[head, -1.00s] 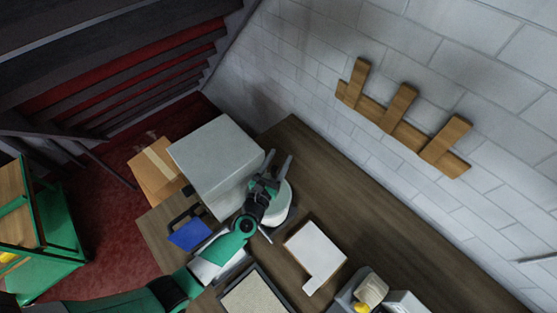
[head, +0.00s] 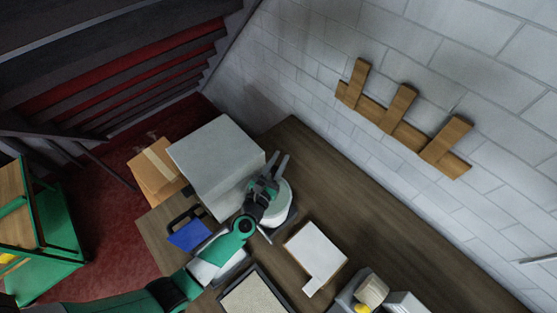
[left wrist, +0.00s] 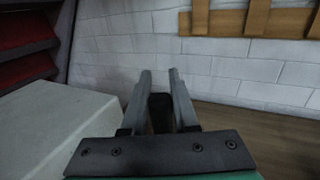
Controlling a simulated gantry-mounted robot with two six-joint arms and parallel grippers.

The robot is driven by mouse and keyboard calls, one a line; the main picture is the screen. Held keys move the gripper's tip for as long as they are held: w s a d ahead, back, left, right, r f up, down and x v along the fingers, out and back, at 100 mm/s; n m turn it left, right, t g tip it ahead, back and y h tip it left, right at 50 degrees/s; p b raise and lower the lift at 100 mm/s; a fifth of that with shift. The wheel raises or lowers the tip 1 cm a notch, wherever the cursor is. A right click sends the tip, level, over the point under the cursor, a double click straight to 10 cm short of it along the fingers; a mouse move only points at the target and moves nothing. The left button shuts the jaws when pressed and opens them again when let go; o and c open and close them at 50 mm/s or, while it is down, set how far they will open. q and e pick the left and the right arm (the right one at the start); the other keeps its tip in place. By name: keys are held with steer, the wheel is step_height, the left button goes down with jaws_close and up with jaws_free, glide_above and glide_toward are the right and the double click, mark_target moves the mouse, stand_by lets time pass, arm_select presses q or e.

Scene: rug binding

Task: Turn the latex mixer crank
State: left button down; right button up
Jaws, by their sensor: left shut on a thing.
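The latex mixer (head: 283,204), a white round tub on a dark base, stands on the wooden bench, partly hidden behind my left gripper. My left gripper (head: 278,166) is over the mixer, its fingers pointing toward the wall. In the left wrist view, my left gripper (left wrist: 160,82) is shut on a dark upright piece between its fingers, which looks like the crank handle (left wrist: 161,108). The rest of the crank is hidden by the gripper. My right gripper is not in view.
A large grey box (head: 215,150) stands close to the left of the gripper. A white board (head: 315,250) lies to the right on the bench (head: 370,225). A blue item (head: 189,236) and a framed beige panel (head: 255,297) lie nearer. A wooden rack (head: 402,105) hangs on the wall.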

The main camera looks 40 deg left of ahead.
arm_select(q)
steer(key=d+m+g+h+b, duration=0.1)
steer(key=d+m+h+b, duration=0.5)
steer(key=h, duration=0.8)
steer(key=shift+s+d+m, duration=0.25)
steer(key=shift+d+m, duration=0.1)
steer(key=shift+m, duration=1.25)
steer(key=c, duration=0.7)
jaws_free()
